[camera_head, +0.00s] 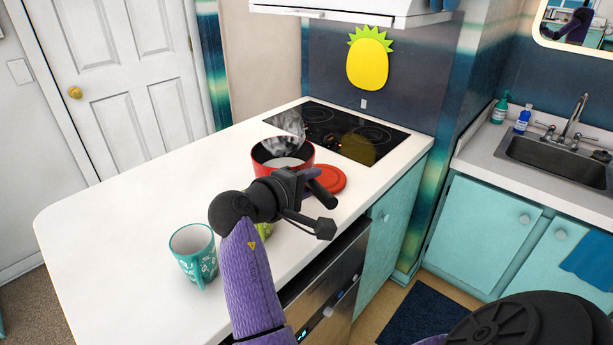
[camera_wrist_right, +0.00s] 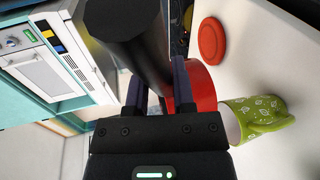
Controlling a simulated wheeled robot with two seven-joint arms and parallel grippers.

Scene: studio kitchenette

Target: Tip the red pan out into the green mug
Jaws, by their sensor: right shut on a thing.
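The red pan (camera_head: 267,155) is at the near left edge of the stove in the head view, roughly level, with pale contents inside. My right gripper (camera_head: 312,182) is shut on its dark handle. In the wrist view the red pan (camera_wrist_right: 204,88) shows behind the fingers (camera_wrist_right: 162,88), and the thick black handle (camera_wrist_right: 125,30) runs between them. The green mug (camera_wrist_right: 262,112), with a pale leaf pattern, lies right of the pan in the wrist view. In the head view my arm hides most of the green mug (camera_head: 266,231). My left gripper is out of view.
A teal patterned mug (camera_head: 195,255) stands left on the white counter (camera_head: 130,215). A round red lid (camera_head: 328,179) lies right of the pan. A shiny pot (camera_head: 286,133) is on the black cooktop (camera_head: 368,140). The counter's left part is clear.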

